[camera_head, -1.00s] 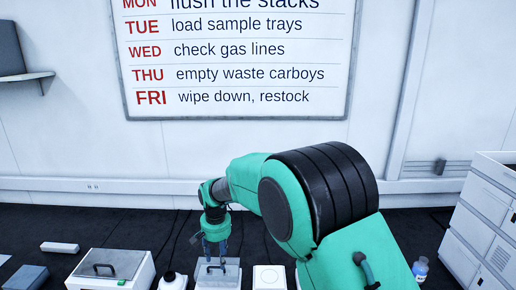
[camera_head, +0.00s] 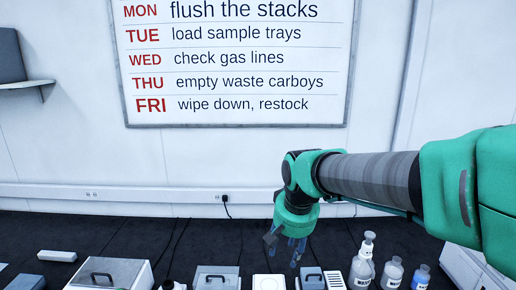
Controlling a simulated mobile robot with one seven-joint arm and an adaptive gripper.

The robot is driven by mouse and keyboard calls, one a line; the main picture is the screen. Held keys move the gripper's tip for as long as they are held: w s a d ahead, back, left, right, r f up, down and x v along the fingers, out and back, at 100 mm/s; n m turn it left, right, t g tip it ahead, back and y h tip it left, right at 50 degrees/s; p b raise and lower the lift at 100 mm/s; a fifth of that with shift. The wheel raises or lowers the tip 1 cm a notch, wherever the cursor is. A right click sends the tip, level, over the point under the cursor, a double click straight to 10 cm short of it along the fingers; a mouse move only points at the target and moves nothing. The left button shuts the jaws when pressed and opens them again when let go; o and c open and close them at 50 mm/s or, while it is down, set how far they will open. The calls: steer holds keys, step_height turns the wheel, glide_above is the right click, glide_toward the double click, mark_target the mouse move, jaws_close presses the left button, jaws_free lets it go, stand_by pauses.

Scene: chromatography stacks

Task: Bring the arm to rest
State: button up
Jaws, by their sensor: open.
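My arm reaches in from the right edge, green with a grey ribbed section. My gripper (camera_head: 286,246) hangs at its end, pointing down above the dark bench. Its fingers look open, and I see nothing between them. It is above the row of items, near a white square device (camera_head: 268,282) and a grey-topped box (camera_head: 311,279), apart from them as far as I can tell.
A grey-lidded box with a black handle (camera_head: 112,273) stands at left, and a smaller handled box (camera_head: 217,278) at centre. Several bottles, one a clear bottle (camera_head: 362,265), stand at right under my arm. A white cabinet (camera_head: 462,262) is at far right. The bench's back strip is mostly clear.

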steer(key=s+d+r+t, duration=0.1)
steer(key=s+d, duration=0.5)
steer(key=s, duration=0.6)
steer(key=s+d+t, duration=0.1)
steer(key=s+d, duration=0.6)
steer(key=s, duration=0.5)
steer(key=shift+s+d+r+h, duration=0.15)
steer(key=shift+d+r+h, duration=0.05)
steer(key=shift+r+h, duration=0.2)
